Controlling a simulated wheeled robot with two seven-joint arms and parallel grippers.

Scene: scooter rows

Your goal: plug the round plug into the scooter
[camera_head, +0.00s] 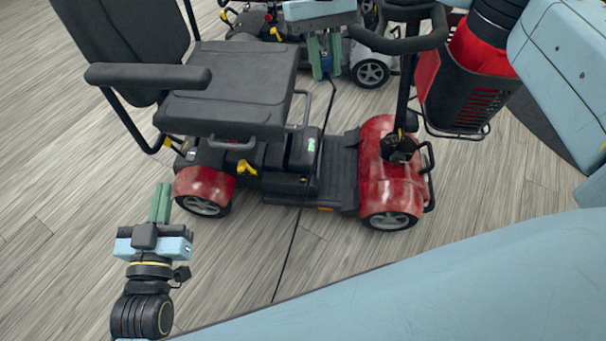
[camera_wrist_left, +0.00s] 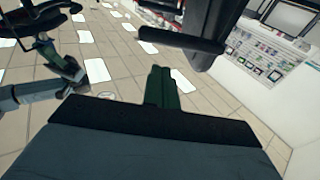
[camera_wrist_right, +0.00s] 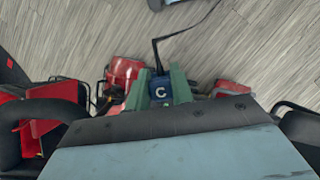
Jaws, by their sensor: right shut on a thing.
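The scooter (camera_head: 390,178) has red fenders, a black seat and a black deck, and stands in the middle of the head view. My right gripper (camera_head: 325,58) is above the far side of the scooter. It is shut on a blue plug marked "C" (camera_wrist_right: 160,92), with a black cable (camera_wrist_right: 157,55) attached; I cannot tell whether this plug is round. The cable crosses the scooter deck and runs along the floor in the head view. My left gripper (camera_head: 160,203) is empty, fingers together, beside the red rear wheel. It also shows in the left wrist view (camera_wrist_left: 161,88). The scooter's socket cannot be made out.
A black basket (camera_head: 462,105) with a red thing in it hangs at the scooter's handlebar. The armrest (camera_head: 150,76) juts out left of the seat. Another scooter with a grey wheel (camera_head: 370,73) stands behind. The wooden floor (camera_head: 60,230) at left is clear.

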